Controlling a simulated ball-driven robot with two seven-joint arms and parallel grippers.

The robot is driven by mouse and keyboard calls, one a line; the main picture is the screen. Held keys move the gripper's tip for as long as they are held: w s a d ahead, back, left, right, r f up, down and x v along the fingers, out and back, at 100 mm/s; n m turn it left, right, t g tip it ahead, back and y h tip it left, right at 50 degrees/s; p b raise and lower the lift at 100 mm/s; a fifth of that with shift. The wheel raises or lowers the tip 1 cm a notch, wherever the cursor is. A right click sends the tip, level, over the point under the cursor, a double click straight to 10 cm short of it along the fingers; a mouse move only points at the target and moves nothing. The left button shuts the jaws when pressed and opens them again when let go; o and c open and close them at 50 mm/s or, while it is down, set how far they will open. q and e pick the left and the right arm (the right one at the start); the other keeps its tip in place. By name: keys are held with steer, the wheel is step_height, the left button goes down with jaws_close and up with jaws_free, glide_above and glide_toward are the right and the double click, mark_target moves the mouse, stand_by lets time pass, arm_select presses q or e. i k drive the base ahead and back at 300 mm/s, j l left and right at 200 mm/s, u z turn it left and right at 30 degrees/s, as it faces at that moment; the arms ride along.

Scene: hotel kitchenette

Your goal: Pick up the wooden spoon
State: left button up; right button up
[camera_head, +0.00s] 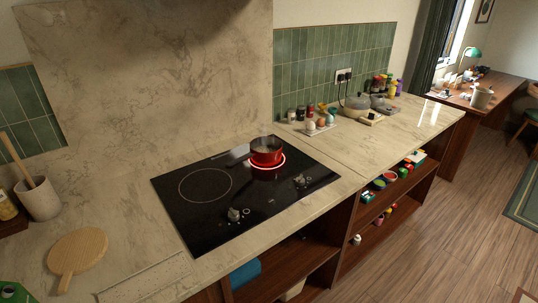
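A long wooden handle (16,158) stands tilted up out of a pale stone-like cup (41,201) at the left end of the counter. It may be the wooden spoon; its lower end is hidden inside the cup, so I cannot tell its shape. A round wooden board (80,249) with a short handle lies flat on the counter in front of the cup. Neither of my grippers is in view.
A bottle (7,207) stands left of the cup.

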mark_target(3, 136)
steer(key=u, duration=1.45)
steer(key=k+j, duration=0.05)
